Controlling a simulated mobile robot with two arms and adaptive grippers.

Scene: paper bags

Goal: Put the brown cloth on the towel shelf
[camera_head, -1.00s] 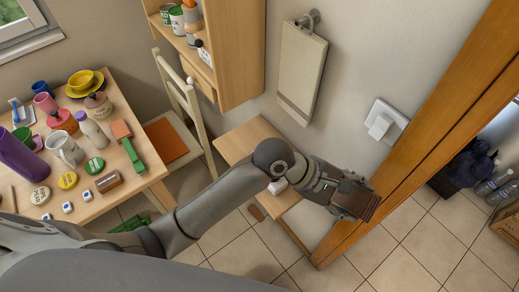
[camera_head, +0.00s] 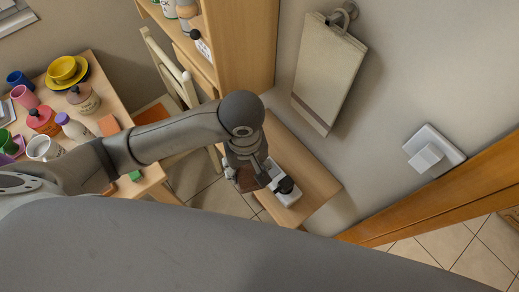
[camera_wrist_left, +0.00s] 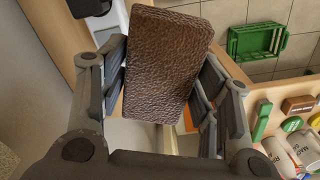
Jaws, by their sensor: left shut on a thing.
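My left gripper (camera_head: 248,178) points down beside the low wooden shelf at the wall. It is shut on the brown cloth (camera_head: 246,182), which shows as a small dark brown piece at the fingers. In the left wrist view, the cloth (camera_wrist_left: 167,65) is a folded, textured brown block between both fingers. My right gripper is not in view.
A white object with a black part (camera_head: 284,190) is on the low shelf beside my gripper. A tall wooden cabinet (camera_head: 245,50), a chair (camera_head: 168,62) and a crowded table (camera_head: 100,75) are to the left. A green crate (camera_wrist_left: 257,40) lies on the floor.

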